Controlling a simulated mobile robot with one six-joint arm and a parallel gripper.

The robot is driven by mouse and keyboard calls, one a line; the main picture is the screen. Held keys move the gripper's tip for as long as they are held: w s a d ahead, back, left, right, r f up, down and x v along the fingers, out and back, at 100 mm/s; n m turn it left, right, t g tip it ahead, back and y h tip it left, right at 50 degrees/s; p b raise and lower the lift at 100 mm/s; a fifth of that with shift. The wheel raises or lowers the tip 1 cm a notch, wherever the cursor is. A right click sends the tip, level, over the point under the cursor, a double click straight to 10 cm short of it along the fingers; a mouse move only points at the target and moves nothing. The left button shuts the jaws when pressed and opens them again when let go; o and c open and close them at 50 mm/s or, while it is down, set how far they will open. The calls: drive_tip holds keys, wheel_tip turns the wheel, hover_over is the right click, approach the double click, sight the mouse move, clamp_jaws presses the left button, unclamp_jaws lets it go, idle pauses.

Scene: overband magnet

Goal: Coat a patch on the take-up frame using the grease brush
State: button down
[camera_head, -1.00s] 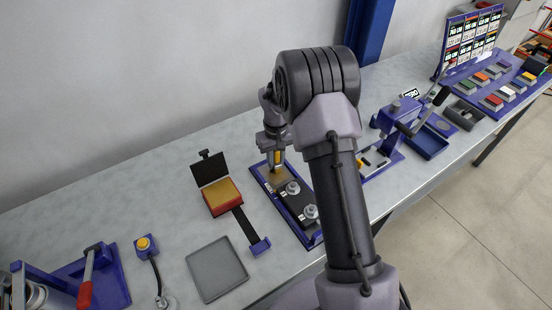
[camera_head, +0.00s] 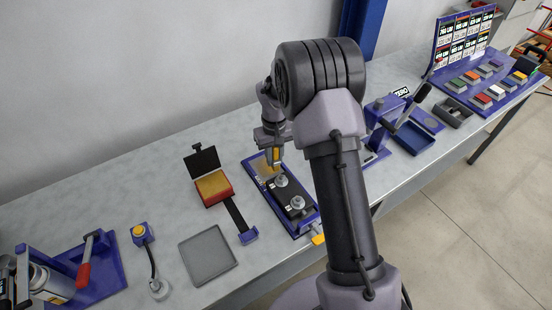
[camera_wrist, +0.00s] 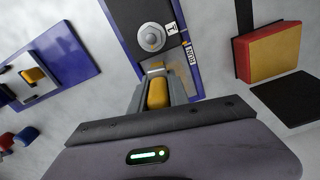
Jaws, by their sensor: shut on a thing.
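My gripper (camera_head: 273,150) is shut on the yellow handle of the grease brush (camera_head: 277,155). The handle also shows between the fingers in the wrist view (camera_wrist: 157,93). The brush points down by the far end of the take-up frame (camera_head: 311,220), close over a tan patch (camera_head: 264,168). I cannot tell whether the bristles touch it. The frame is a blue base with a dark block and two silver bolts (camera_head: 298,202). In the wrist view the frame (camera_wrist: 126,35) lies just beyond the fingertips, with one bolt (camera_wrist: 151,38) visible. My arm hides part of the surroundings.
A yellow button (camera_head: 139,231) and a red-handled device (camera_head: 84,272) are further left. A blue lever device (camera_head: 381,118) stands right.

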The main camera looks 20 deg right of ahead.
sight(274, 149)
drive_tip(key=shift+r+p, duration=1.25)
drive_tip(key=shift+r, duration=0.8)
drive_tip(key=shift+a, duration=0.1)
